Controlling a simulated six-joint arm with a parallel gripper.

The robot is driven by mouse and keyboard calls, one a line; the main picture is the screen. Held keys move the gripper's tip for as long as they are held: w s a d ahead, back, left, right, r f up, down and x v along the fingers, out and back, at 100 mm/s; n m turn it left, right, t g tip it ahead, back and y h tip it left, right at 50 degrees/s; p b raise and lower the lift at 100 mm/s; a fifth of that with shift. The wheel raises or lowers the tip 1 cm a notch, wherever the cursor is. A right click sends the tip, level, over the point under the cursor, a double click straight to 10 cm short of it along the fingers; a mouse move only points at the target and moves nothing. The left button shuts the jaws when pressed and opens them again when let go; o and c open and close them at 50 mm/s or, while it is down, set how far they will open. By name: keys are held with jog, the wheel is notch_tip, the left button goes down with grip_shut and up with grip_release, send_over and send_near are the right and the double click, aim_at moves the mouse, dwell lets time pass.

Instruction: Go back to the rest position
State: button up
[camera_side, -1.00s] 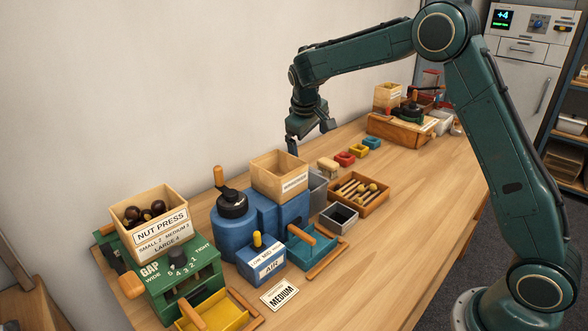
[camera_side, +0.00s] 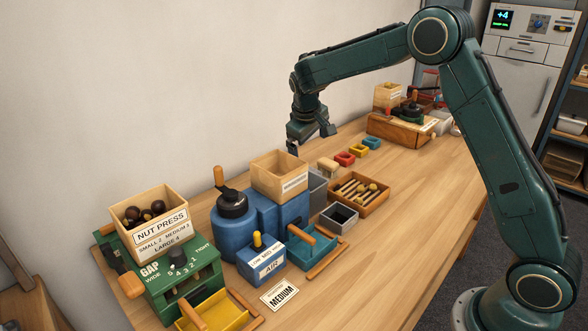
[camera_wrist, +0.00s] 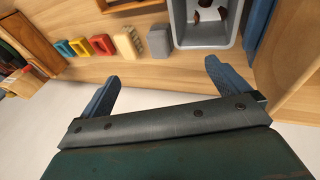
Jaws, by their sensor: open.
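My gripper (camera_side: 312,143) is in the air above the back edge of the table (camera_side: 420,190), near the wall and behind the wooden box on the blue machine. In the wrist view my gripper (camera_wrist: 160,90) has its two blue-grey fingers spread wide apart with nothing between them. It is open and empty. My green arm reaches over from its base at the right. No rest position is marked in view.
Near the gripper are a wooden box (camera_side: 281,172) on a blue machine (camera_side: 232,225) and a grey bin (camera_wrist: 205,40) holding brown pieces. Small coloured blocks (camera_side: 345,158) lie behind a tool tray (camera_side: 358,205). The green nut press (camera_side: 185,285) stands front left.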

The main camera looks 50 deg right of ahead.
jog(key=v, duration=1)
dwell(0.3)
